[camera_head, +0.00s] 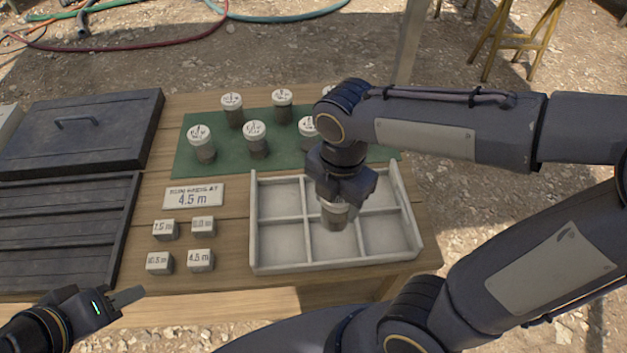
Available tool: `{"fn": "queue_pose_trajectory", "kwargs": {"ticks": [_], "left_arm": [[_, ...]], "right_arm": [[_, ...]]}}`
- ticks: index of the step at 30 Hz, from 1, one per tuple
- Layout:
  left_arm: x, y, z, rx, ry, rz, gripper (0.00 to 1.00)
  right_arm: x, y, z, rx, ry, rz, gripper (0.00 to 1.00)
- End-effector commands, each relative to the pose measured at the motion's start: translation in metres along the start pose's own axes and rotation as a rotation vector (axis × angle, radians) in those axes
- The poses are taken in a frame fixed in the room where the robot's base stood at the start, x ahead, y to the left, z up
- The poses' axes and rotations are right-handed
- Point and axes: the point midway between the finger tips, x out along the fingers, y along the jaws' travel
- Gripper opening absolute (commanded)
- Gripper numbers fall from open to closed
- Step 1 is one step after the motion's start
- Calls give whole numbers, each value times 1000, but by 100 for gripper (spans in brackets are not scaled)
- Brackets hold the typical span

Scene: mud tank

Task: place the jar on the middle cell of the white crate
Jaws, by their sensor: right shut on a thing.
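The white crate (258,267) lies on the wooden table, divided into two rows of three cells. My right gripper (337,200) points down over the crate's middle column and is shut on a jar (334,217) with a pale lid and grey body. The jar is upright and overlaps the divider between the back and front middle cells. I cannot tell whether it touches the crate floor. The gripper hides the back middle cell in part. My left gripper (128,297) is at the table's front left, away from the crate; its opening is unclear.
Several white-lidded jars (257,142) stand on a green mat (185,165) behind the crate; my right arm hides some. A 4.5 m sign (193,196) and several small labelled blocks (201,260) lie left of the crate. A dark lidded box (80,130) and slatted tray (65,235) fill the left.

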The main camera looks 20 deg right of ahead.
Motion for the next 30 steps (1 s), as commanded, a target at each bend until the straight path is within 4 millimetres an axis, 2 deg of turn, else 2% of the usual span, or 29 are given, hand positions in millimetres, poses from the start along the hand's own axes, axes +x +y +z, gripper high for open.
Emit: {"fn": "queue_pose_trajectory", "kwargs": {"ticks": [11,15,21,26,30], "left_arm": [[0,0,0,0,0,0,36],[2,-1,1,0,0,0,36],[2,-1,1,0,0,0,36],[2,-1,2,0,0,0,36],[4,-2,2,0,0,0,36]], "right_arm": [[35,53,59,5,-1,-4,14],[60,69,78,3,-1,-6,14],[86,85,94,2,-1,-3,14],[95,90,100,2,-1,0,14],[114,92,102,0,1,-4,14]]}}
